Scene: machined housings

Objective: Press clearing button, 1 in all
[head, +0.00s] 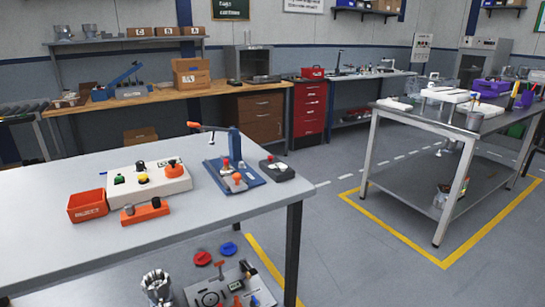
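A white control box (150,183) sits on the near grey table. On its top are a green button (119,179), a yellow button (143,178), a black knob (140,167) and a larger orange-red button (173,168). A small label on the box is too small to read. A dark block with a red top piece (272,160) sits at the table's right. I cannot tell which one is the clearing button.
An orange bin (87,206) and an orange block with knobs (146,212) stand by the box. A blue fixture (236,177) with a raised lever stands right of it. The near table (60,245) is clear at front left. Another metal table (440,118) stands right.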

